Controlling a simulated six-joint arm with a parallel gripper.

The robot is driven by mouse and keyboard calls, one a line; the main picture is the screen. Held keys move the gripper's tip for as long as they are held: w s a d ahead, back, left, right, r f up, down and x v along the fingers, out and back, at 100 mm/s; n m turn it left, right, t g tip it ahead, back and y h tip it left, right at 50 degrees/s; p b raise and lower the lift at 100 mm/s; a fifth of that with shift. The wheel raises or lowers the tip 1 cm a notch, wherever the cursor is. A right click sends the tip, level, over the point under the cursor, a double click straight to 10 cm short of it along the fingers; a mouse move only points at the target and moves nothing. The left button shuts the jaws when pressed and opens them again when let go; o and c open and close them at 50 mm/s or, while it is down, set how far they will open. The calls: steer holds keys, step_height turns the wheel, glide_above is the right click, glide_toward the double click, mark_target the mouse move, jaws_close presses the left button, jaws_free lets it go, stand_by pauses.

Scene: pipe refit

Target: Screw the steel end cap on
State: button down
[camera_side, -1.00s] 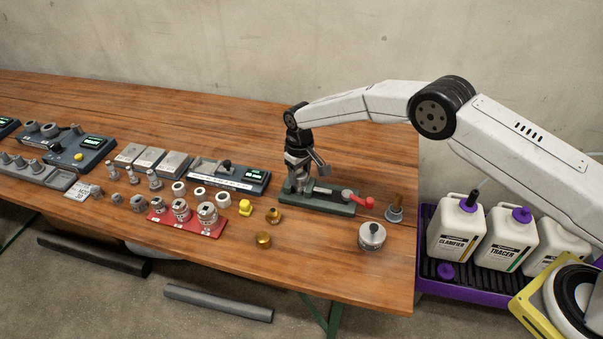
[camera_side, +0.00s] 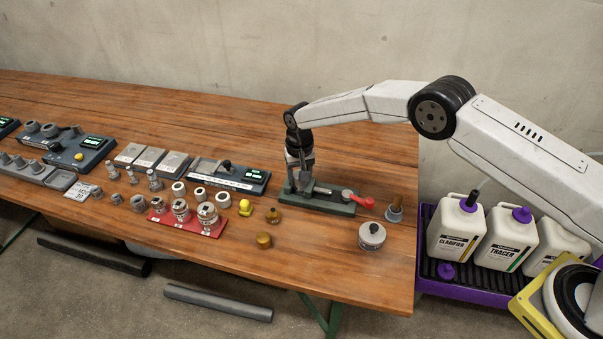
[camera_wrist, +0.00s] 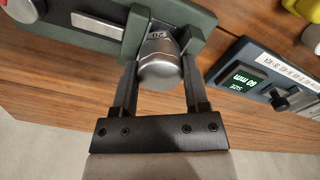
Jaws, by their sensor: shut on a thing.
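My gripper (camera_side: 300,183) points down at the left end of the green fixture (camera_side: 334,207) on the bench. In the wrist view its two dark fingers (camera_wrist: 160,85) are shut on the steel end cap (camera_wrist: 160,70), one finger on each side. The cap is a rounded silver piece with a small dark mark on its side. It sits at the fixture, in front of a steel bar; its threads are hidden. In the side view the fingers hide most of the cap. A red handle (camera_side: 358,198) is at the fixture's right end.
A grey device with a green display (camera_side: 252,176) stands left of the fixture, close to one finger in the wrist view. Brass fittings (camera_side: 264,240), a yellow piece (camera_side: 245,207) and a round grey pot (camera_side: 372,236) stand in front. The bench behind is clear.

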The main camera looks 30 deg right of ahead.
steer(key=shift+m, duration=0.3)
steer(key=m, duration=0.5)
stand_by(0.4)
steer(key=shift+m, duration=0.5)
steer(key=shift+w+r+m, duration=0.1)
steer(key=shift+m, duration=2.6)
steer(key=shift+a+m, duration=0.1)
steer(key=shift+m, duration=2.9)
